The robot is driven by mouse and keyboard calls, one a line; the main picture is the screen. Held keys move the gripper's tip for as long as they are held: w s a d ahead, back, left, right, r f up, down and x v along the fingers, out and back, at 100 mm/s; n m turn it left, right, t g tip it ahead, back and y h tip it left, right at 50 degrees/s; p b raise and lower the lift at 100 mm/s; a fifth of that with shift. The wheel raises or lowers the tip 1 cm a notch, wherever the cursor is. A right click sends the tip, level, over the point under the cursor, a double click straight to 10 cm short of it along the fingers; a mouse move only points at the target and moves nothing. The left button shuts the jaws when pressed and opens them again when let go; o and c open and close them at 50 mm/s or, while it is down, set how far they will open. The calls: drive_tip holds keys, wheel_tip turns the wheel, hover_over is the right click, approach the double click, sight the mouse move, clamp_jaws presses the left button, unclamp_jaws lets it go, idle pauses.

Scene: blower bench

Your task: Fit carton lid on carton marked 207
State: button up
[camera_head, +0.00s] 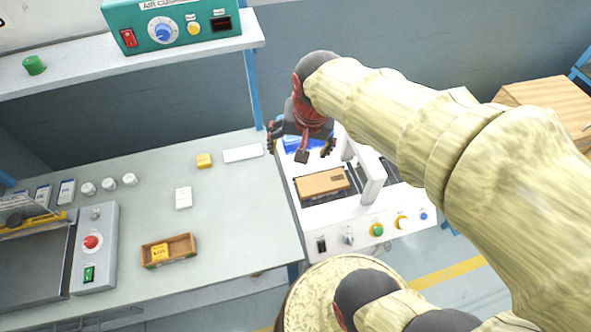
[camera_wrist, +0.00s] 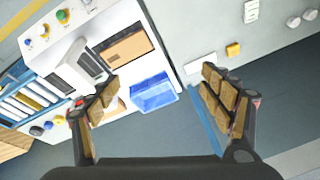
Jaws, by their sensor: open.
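A flat brown carton-like box (camera_head: 322,184) with a small dark mark lies on the white machine. It also shows in the wrist view (camera_wrist: 128,48). I cannot read 207 on anything, and I cannot tell whether this box is the carton or its lid. My gripper (camera_head: 300,143) is open and empty, above the back left part of the machine. In the wrist view my gripper (camera_wrist: 160,98) has its fingers wide apart, with a blue translucent bin (camera_wrist: 152,92) below and between them. A tan piece is partly hidden behind the left finger.
The white machine (camera_head: 375,226) has knobs along its front and an upright post right of the box. On the grey bench are a wooden tray (camera_head: 189,240) holding a yellow block, a white box (camera_head: 183,198), a yellow block (camera_head: 204,160) and a white plate (camera_head: 242,153).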

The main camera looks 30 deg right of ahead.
drive_tip(key=s+a+r+n+t, duration=0.2)
drive_tip(key=s+a+r+n, duration=0.3)
drive_tip(key=s+a+n, duration=0.1)
drive_tip(key=s+n, duration=0.1)
drive_tip(key=s, duration=0.1)
drive_tip(key=shift+s+n+y, duration=0.3)
drive_tip(key=shift+f, duration=0.1)
wheel_tip(320, 180, down, 7)
drive_tip(key=b, duration=0.6)
drive_tip(key=shift+r+b, duration=0.2)
drive_tip(key=shift+b, duration=0.2)
